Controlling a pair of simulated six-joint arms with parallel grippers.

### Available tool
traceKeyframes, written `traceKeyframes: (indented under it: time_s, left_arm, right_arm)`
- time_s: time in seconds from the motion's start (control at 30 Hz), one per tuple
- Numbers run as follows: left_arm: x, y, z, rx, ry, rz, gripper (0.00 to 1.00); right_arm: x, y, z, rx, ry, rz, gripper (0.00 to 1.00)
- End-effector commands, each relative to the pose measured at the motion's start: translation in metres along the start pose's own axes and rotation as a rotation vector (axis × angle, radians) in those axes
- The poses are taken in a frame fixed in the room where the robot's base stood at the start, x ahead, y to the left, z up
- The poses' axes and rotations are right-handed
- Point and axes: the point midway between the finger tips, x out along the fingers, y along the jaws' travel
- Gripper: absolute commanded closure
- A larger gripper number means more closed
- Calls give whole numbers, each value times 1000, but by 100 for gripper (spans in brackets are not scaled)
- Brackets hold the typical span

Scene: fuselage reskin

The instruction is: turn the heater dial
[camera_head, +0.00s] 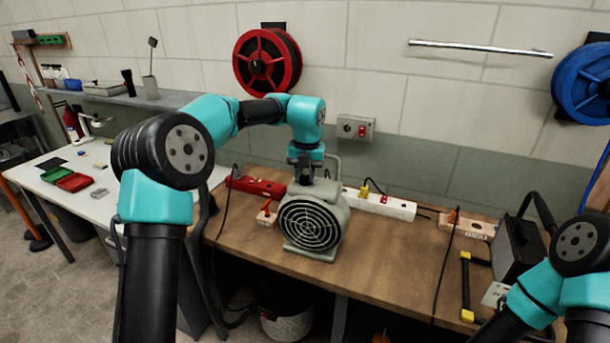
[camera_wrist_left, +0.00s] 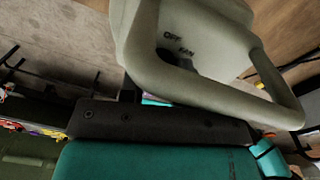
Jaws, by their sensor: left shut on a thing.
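The heater (camera_head: 312,220) is a grey-green fan heater with a round front grille and a tube handle, standing on the wooden bench. In the left wrist view its body (camera_wrist_left: 215,40) and handle (camera_wrist_left: 215,95) fill the upper part, with the words OFF and FAN on the panel. My left gripper (camera_head: 304,174) reaches down to the heater's top and is shut on the heater dial, which is mostly hidden by the handle and gripper. A dark bit of the dial area shows below the labels. My right gripper is out of view; only my right arm shows at the lower right.
A red power strip (camera_head: 256,186) and a white one (camera_head: 380,203) lie behind the heater. A wooden socket block (camera_head: 267,217) with an orange plug sits left of it. A black box (camera_head: 517,250) stands at the right.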

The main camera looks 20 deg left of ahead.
Motion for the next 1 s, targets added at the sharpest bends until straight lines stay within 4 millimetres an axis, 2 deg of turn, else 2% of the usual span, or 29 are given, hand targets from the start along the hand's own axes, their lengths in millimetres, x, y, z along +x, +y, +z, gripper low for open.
traceKeyframes:
  time_s: [0.27,0.3,0.57,0.83,1.0]
  left_arm:
    - [0,0,0,-1,0,0,93]
    - [0,0,0,-1,0,0,69]
    - [0,0,0,0,0,0,44]
    - [-1,0,0,0,0,0,44]
    - [-11,0,0,0,-1,0,44]
  right_arm:
    - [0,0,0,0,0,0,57]
    - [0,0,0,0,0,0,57]
    - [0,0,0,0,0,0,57]
    - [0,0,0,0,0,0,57]
    - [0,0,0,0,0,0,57]
